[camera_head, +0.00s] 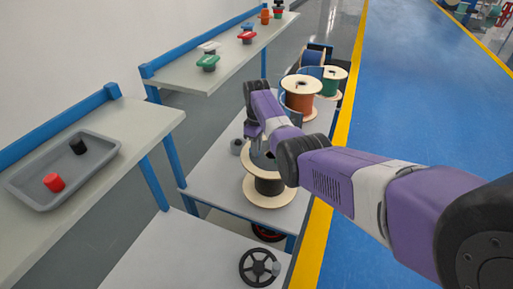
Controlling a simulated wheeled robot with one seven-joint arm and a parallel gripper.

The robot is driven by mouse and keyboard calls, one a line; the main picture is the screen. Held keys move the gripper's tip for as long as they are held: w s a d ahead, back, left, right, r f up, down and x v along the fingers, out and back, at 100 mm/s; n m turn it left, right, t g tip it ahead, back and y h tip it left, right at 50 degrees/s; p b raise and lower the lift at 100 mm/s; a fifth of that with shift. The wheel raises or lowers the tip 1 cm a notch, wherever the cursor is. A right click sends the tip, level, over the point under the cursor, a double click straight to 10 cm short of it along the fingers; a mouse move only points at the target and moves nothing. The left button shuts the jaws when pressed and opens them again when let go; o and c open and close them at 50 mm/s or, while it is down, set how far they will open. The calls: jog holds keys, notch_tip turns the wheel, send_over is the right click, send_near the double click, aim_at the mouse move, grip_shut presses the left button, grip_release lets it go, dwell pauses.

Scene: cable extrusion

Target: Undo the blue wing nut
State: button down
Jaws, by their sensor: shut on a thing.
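My gripper (262,158) points down over the dark spool with pale wooden flanges (268,196), at the spool's top. The gripper is small in view and partly behind my own arm links. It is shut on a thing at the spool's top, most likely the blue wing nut. I cannot make out the blue wing nut itself, as the gripper and arm cover that spot. Other wing nuts, a green one (208,62) and a red one (247,38), lie on the far shelf.
Orange (300,98) and green (331,82) spools stand behind my arm. A grey tray (100,178) with red (53,182) and black (77,146) knobs sits on the left bench. A handwheel (258,267) is low in front. The blue floor (420,90) at right is clear.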

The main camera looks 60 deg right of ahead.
jog(key=n, duration=0.4)
jog(key=shift+d+n, duration=0.1)
jog(key=shift+n, duration=0.3)
jog(key=n, duration=1)
jog(key=shift+n, duration=0.4)
jog(key=n, duration=0.4)
jog(key=shift+w+n+b, duration=0.1)
jog(key=shift+n+b, duration=0.2)
jog(key=shift+b, duration=0.1)
jog(key=c, duration=1.5)
grip_release()
jog(key=shift+r, duration=0.15)
